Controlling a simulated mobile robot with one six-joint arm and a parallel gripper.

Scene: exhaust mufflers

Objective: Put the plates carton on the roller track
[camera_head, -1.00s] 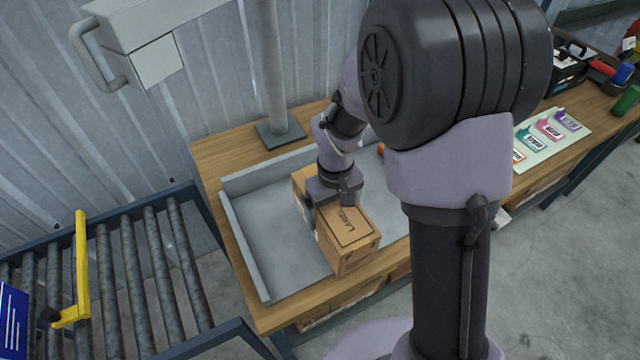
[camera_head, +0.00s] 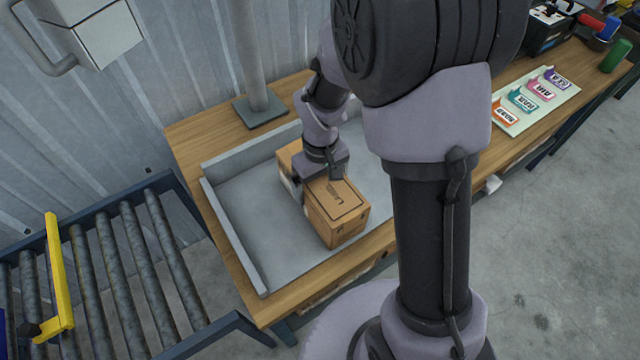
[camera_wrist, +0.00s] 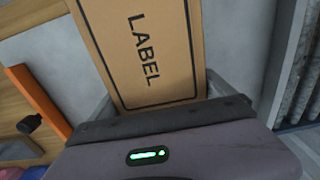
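The brown carton (camera_head: 336,207), with a framed label on top, is at the grey tray (camera_head: 245,215) on the wooden bench. The wrist view shows the carton's top (camera_wrist: 150,50) with the word LABEL; the word plates is not readable. My gripper (camera_head: 306,190) is over the middle of the carton, shut across its two long sides. The carton appears raised a little, but the gap beneath is hidden. The far finger is hidden in the head view. The roller track (camera_head: 125,275) stands at the left, with bare rollers in view.
A yellow bar (camera_head: 57,270) crosses the roller track. The tray's low left wall (camera_head: 235,240) lies between carton and track. A grey post (camera_head: 257,60) stands behind the tray. A board with coloured tags (camera_head: 530,97) lies on the bench at right.

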